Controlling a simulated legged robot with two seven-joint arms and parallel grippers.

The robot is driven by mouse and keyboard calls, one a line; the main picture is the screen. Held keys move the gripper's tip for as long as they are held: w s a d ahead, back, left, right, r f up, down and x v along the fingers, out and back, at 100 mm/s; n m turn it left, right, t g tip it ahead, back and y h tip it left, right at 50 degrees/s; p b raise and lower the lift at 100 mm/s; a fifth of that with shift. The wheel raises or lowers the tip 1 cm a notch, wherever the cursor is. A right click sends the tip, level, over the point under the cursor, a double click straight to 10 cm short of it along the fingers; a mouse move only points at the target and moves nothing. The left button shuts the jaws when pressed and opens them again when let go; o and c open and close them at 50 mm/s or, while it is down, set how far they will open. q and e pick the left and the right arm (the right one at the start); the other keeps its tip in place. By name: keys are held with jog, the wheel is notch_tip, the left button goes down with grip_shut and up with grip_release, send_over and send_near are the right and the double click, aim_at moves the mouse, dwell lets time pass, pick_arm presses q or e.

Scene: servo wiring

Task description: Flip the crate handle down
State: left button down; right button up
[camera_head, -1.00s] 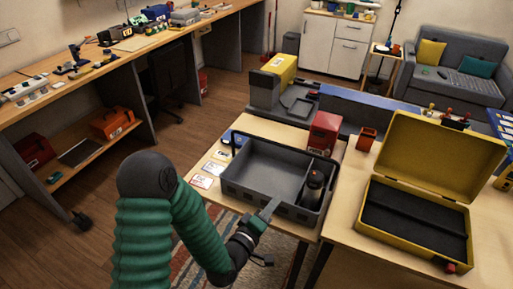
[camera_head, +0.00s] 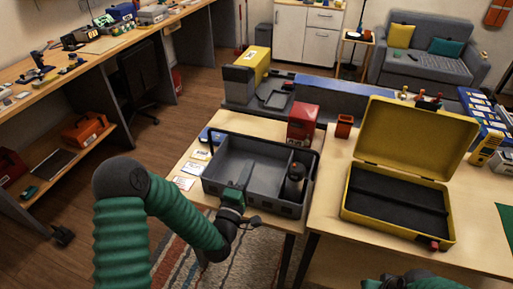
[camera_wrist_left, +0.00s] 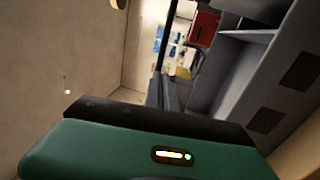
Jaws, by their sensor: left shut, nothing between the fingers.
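The grey crate (camera_head: 274,204) stands on the light wooden table, left of the yellow case. Its thin black handle (camera_head: 262,139) stands raised, its bar showing along the crate's far side. A black bottle-like object (camera_head: 294,180) stands in the crate's right compartment. My left gripper (camera_head: 246,166) is shut and empty, at the crate's near wall with its fingers pointing over the crate. In the left wrist view the shut fingers (camera_wrist_left: 167,92) point along the crate's grey wall (camera_wrist_left: 225,85). Of my right arm only a green and black part shows at the bottom edge; its fingers are hidden.
The open yellow case (camera_head: 400,215) stands to the right. A red box (camera_head: 303,124) and a small orange bin (camera_head: 344,126) are behind the crate. Cards (camera_head: 191,169) lie left of it. The table is clear in front of the yellow case.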

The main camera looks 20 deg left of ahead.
pick_arm(q)
jog(key=w+r, duration=0.1)
jog(key=w, duration=0.6)
jog(key=shift+w+d+r+p, duration=0.2)
jog(key=shift+d+r+p, duration=0.05)
jog(key=shift+p, duration=0.05)
pick_arm(e)
jog(key=shift+r, duration=0.4)
jog(key=shift+d+r, duration=0.1)
